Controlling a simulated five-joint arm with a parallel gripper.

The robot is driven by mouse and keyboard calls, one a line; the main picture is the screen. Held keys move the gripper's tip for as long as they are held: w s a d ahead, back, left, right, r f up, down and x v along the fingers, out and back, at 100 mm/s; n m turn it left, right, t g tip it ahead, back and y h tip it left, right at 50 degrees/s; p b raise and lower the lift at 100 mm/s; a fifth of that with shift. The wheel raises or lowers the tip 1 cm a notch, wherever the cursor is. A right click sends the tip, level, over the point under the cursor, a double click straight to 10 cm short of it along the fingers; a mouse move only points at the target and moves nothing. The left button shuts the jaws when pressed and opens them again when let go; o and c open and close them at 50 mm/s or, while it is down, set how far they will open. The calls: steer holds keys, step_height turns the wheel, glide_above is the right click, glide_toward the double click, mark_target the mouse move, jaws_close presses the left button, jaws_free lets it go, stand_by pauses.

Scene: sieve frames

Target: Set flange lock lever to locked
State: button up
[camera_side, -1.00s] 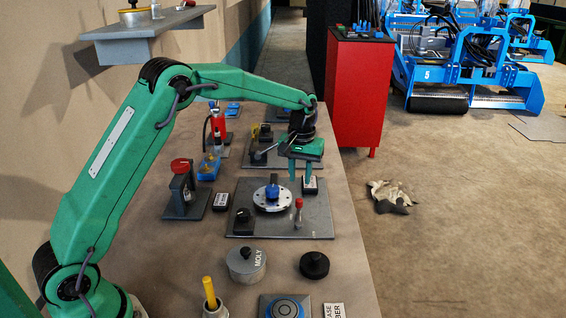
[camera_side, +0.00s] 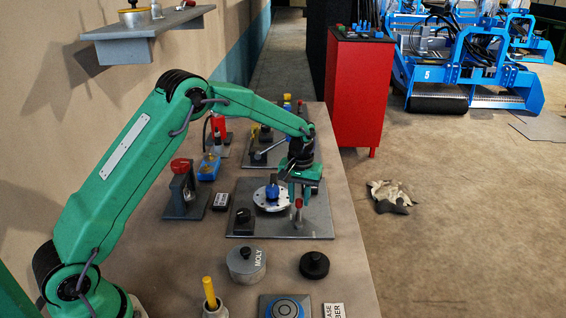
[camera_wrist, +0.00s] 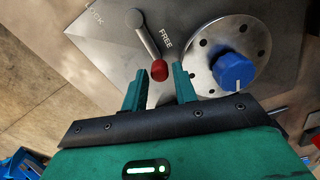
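The lock lever (camera_wrist: 145,35) is a grey arm with a red knob (camera_wrist: 158,70) on a grey plate. In the wrist view it lies beside the word FREE (camera_wrist: 166,38); the word LOCK (camera_wrist: 95,13) is further left. The round metal flange (camera_wrist: 208,75) with a blue knob (camera_wrist: 234,72) sits right of the lever. In the side view the red knob (camera_side: 298,203) shows at my gripper (camera_side: 299,196). My gripper (camera_wrist: 158,78) is open, with the red knob between its fingertips and gaps on both sides.
A black knob block (camera_side: 243,220) stands on the same plate (camera_side: 280,229), left of the flange. A canister labelled MOLY (camera_side: 246,262) and a black round knob (camera_side: 314,264) stand in front. A red cabinet (camera_side: 357,95) stands behind.

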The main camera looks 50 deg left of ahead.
steer(key=shift+f, duration=0.2)
jaws_close()
